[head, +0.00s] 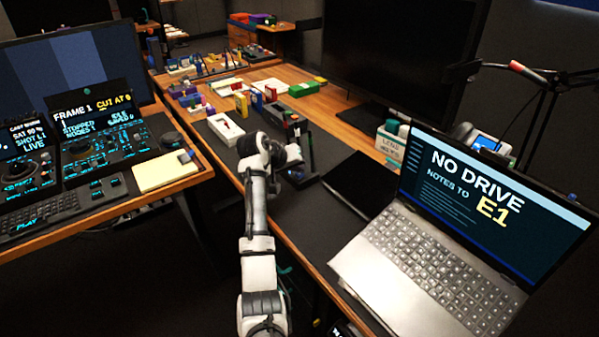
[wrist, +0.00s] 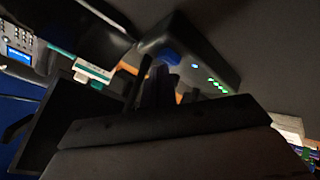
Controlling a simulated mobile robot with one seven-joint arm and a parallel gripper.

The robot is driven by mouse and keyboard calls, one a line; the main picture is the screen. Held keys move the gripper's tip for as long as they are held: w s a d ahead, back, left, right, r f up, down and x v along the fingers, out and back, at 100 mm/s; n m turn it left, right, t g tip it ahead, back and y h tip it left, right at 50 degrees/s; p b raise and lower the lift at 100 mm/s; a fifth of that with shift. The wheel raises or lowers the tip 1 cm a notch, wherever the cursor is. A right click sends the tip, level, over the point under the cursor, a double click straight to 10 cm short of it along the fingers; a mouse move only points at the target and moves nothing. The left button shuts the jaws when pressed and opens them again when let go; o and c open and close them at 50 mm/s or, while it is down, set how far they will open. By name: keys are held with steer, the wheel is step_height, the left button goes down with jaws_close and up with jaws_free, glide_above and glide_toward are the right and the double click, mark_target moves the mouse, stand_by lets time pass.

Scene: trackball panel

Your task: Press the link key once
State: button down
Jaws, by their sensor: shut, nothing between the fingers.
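In the wrist view a dark, flat-sided device (wrist: 205,52) shows a blue key (wrist: 169,56) at its near left end and a row of small green lights. I take the blue key for the link key, but no label is readable. My gripper (wrist: 158,76) is shut and empty, with its fingertips close to the blue key. I cannot tell whether they touch it. In the head view my arm reaches over the dark mat, and its end partly hides the device (head: 308,148).
A laptop (head: 425,262) stands at the right, beside a black tablet-like slab (head: 358,183). A white labelled box (head: 388,147) stands behind the slab. A white tray (head: 228,131) and several coloured blocks lie farther back. A console desk is at the left.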

steer(key=shift+r+p, duration=0.35)
steer(key=shift+r, duration=0.15)
step_height(320, 180, up, 5)
steer(key=p, duration=0.4)
stand_by(0.7)
